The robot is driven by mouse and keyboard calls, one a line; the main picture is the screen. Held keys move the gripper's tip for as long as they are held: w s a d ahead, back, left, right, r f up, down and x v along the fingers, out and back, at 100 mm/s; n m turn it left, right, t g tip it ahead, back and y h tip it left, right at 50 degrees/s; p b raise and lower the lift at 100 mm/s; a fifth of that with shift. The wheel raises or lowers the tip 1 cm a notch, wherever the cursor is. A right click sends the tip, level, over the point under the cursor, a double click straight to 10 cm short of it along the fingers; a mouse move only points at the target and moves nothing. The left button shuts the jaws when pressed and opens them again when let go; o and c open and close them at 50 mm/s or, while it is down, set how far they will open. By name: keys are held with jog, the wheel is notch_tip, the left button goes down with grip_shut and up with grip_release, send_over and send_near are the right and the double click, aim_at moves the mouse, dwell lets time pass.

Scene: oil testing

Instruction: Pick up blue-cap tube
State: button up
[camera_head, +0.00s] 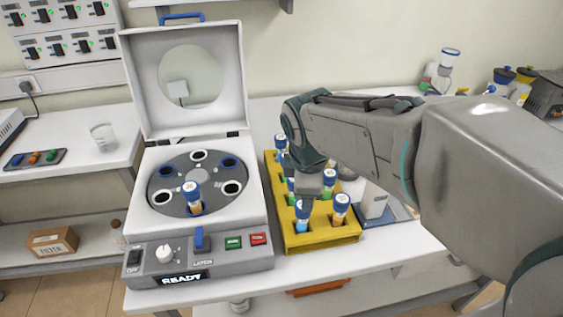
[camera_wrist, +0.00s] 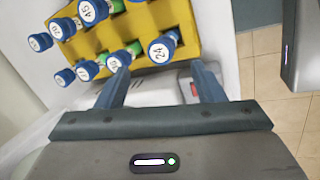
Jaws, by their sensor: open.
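A yellow rack (camera_head: 347,235) holds several upright tubes with numbered blue caps; it also shows in the wrist view (camera_wrist: 183,20). My gripper (camera_head: 308,185) is over the right part of the rack, and my arm hides some tubes. In the wrist view my gripper (camera_wrist: 159,68) is open and empty. The blue-cap tube marked 24 (camera_wrist: 160,50) appears just beyond the gap between the fingertips, without visible contact. Front tubes in the head view include one with blue content (camera_head: 303,213) and one with orange content (camera_head: 340,208). Another blue-cap tube (camera_head: 194,198) stands in the centrifuge rotor.
The centrifuge (camera_head: 215,258) left of the rack has its lid (camera_head: 140,85) open and its display reads READY. A grey-blue device (camera_head: 376,200) stands right of the rack. A glass beaker (camera_head: 104,138) stands on the left bench. The front right bench is clear.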

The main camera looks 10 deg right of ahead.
aim_at(291, 180)
jog(key=w+a+r+n+h, duration=0.1)
jog(key=w+a+n, duration=0.1)
jog(key=w+n, duration=0.95)
jog(key=f+n, duration=0.1)
jog(key=f, duration=0.1)
jog(key=d+f, duration=0.1)
jog(key=f, duration=0.1)
jog(key=f+n, duration=0.1)
jog(key=f, duration=0.2)
jog(key=shift+s+d+f+n, duration=0.1)
jog(key=shift+d+n, duration=0.1)
jog(key=shift+n, duration=0.15)
jog(key=shift+t, duration=0.3)
jog(key=shift+x, duration=2.75)
jog(key=shift+s+d, duration=0.2)
jog(key=shift+d, duration=0.05)
jog(key=c, duration=1.1)
